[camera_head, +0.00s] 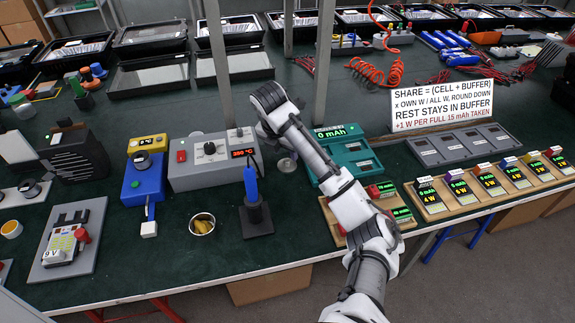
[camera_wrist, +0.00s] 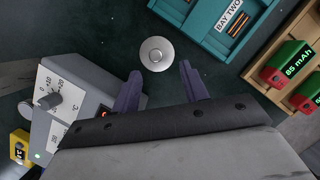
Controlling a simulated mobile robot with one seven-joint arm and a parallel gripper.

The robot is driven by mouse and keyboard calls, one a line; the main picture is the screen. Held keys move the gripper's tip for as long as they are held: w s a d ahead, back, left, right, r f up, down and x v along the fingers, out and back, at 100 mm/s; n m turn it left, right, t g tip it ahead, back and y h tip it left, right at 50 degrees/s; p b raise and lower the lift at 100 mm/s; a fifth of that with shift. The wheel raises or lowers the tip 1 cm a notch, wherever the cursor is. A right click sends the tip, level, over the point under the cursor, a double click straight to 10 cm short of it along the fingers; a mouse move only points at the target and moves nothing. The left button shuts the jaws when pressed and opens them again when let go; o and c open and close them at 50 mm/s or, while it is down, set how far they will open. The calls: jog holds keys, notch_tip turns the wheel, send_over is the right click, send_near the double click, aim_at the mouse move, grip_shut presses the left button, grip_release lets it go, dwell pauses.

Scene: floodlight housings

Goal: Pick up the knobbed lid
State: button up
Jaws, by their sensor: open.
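The knobbed lid (camera_wrist: 156,54) is a round, pale metal disc with a small knob at its centre. It lies on the dark green bench top. In the head view the lid (camera_head: 287,166) shows small, between the grey control box and the teal unit, partly crowded by my arm. My gripper (camera_wrist: 160,68) is open and empty, with its two dark fingers pointing toward the lid. In the wrist view the fingertips are on either side of its lower edge; I cannot tell the height between them.
The grey control box (camera_head: 211,160) stands close on the left, and the teal bay unit (camera_head: 345,155) close on the right. A soldering iron stand (camera_head: 256,218) and a small metal cup (camera_head: 202,224) are nearer the front. A wooden rack (camera_head: 485,190) sits far right.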

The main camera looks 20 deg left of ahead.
aim_at(287, 160)
jog(key=shift+w+a+p+x, duration=0.1)
jog(key=shift+p+x, duration=0.4)
jog(key=shift+x, duration=0.9)
jog(key=shift+w+a+p+x, duration=0.15)
jog(key=shift+p+x, duration=0.3)
jog(key=shift+x, duration=0.95)
grip_shut()
